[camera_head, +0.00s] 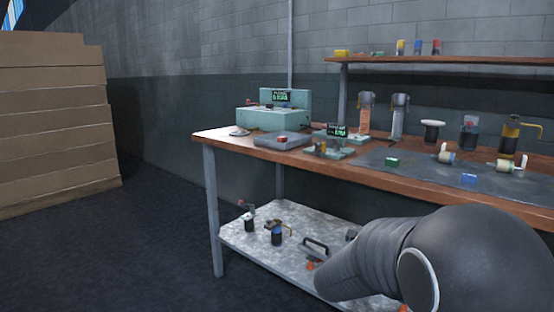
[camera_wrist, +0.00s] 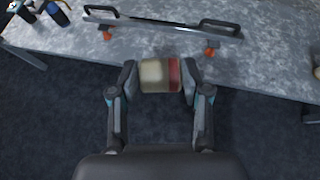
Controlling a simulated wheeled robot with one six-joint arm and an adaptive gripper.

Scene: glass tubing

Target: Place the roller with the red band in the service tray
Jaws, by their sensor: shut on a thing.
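My gripper (camera_wrist: 160,78) is shut on a short roller (camera_wrist: 152,76), cream-coloured with a red band at its right end. The fingers press on its two ends. In the head view my arm fills the lower right, and neither gripper nor roller can be made out. A shallow grey tray (camera_head: 268,142), which looks like the service tray, sits on the left part of the workbench. The gripper is well away from this tray.
A long tool with black handles (camera_wrist: 162,22) lies on the lower metal shelf (camera_wrist: 270,65). Boxes (camera_head: 50,120) stand at left; floor between is clear.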

